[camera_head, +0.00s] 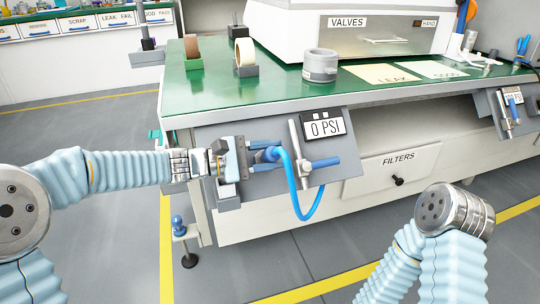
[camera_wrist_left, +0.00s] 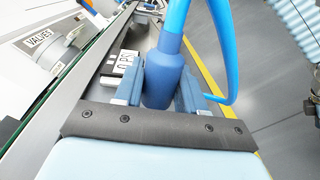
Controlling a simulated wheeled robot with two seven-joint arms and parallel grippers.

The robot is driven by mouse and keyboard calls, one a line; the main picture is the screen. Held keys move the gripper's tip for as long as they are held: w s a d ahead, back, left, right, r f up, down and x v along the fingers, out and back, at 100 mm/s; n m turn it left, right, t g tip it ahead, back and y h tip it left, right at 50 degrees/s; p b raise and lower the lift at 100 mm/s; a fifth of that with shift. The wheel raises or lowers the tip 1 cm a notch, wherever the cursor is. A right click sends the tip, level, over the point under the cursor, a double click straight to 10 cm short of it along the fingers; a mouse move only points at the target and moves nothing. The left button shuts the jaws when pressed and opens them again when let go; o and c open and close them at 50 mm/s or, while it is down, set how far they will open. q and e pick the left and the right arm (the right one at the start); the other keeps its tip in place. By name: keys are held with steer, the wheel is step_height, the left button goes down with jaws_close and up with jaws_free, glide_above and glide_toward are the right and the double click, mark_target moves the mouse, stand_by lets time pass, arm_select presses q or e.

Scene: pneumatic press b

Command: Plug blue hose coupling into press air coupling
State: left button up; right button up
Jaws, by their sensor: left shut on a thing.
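My left gripper (camera_head: 262,156) is at the grey panel (camera_head: 228,137) on the bench front. It is shut on the blue hose coupling (camera_wrist_left: 170,75), which sits between the two fingers in the left wrist view. The blue hose (camera_head: 293,187) leaves the coupling, hangs in a loop below the panel and rises to the right. The coupling also shows in the head view (camera_head: 270,153), partly hidden by my gripper. I cannot pick out the press air coupling, or tell whether the hose coupling touches it. My right gripper is out of view; only its arm shows.
A FILTERS drawer (camera_head: 392,170) is to the right. Tape rolls and a grey round part (camera_head: 320,66) stand on the green bench top (camera_head: 290,86). The floor in front is clear.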

arm_select(q)
steer(key=shift+w+a+f, duration=0.15)
steer(key=shift+w+f, duration=0.25)
steer(key=shift+w, duration=0.05)
steer(key=o, duration=1.1)
steer(key=shift+o, duration=0.2)
steer(key=p+v, duration=0.1)
steer(key=v, duration=1.2)
steer(key=shift+a, duration=0.4)
steer(key=shift+s, duration=0.1)
